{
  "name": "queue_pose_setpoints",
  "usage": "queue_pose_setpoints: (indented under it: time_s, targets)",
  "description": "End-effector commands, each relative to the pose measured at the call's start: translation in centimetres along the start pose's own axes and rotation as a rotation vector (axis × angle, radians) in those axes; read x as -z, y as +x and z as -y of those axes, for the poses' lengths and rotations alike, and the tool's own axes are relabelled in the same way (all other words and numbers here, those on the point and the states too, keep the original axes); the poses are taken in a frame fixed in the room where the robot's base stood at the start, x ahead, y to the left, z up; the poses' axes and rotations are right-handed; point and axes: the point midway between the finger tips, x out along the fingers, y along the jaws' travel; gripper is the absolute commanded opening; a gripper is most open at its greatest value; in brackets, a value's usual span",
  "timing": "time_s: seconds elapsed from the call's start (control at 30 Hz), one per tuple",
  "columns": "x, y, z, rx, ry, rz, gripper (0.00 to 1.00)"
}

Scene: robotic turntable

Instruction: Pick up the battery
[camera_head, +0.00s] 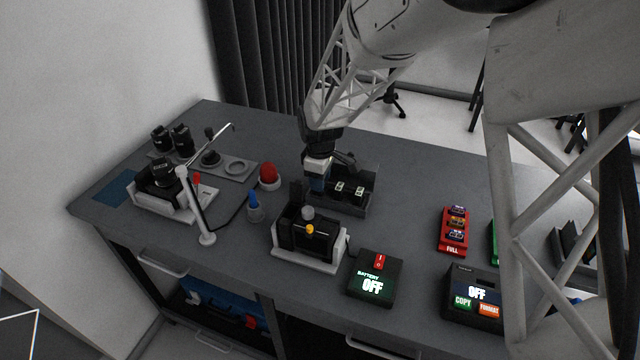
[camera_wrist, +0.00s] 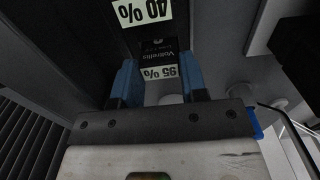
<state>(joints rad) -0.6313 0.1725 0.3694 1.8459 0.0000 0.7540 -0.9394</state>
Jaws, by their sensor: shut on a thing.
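My gripper (camera_head: 318,182) is over the left end of a black battery holder (camera_head: 352,208) in the head view. In the wrist view the blue fingers of my gripper (camera_wrist: 160,86) are shut on the sides of a black battery (camera_wrist: 158,50) with a white "95%" label. A second battery (camera_wrist: 142,12), labelled "40%", is just beyond it. In the head view, batteries with pale labels (camera_head: 359,190) stand in the holder to the right of my gripper. The held battery is mostly hidden there, and I cannot tell whether it is clear of the holder.
A black device in a white cradle (camera_head: 290,256) stands in front of the holder. A red button (camera_head: 269,175), a blue-topped piece (camera_head: 254,208) and a thin lamp-like stand (camera_head: 207,238) are left. A red rack (camera_head: 454,241) is right.

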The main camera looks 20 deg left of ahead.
Motion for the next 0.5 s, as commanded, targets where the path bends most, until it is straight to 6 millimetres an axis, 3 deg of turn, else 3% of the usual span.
queue_pose_setpoints:
  time_s: [0.27,0.5]
  targets:
    - [0.0,-1.6,-0.1,-0.002,0.0,-0.001,0.15]
    - [0.0,-5.0,-0.1,-0.003,0.0,-0.002,0.15]
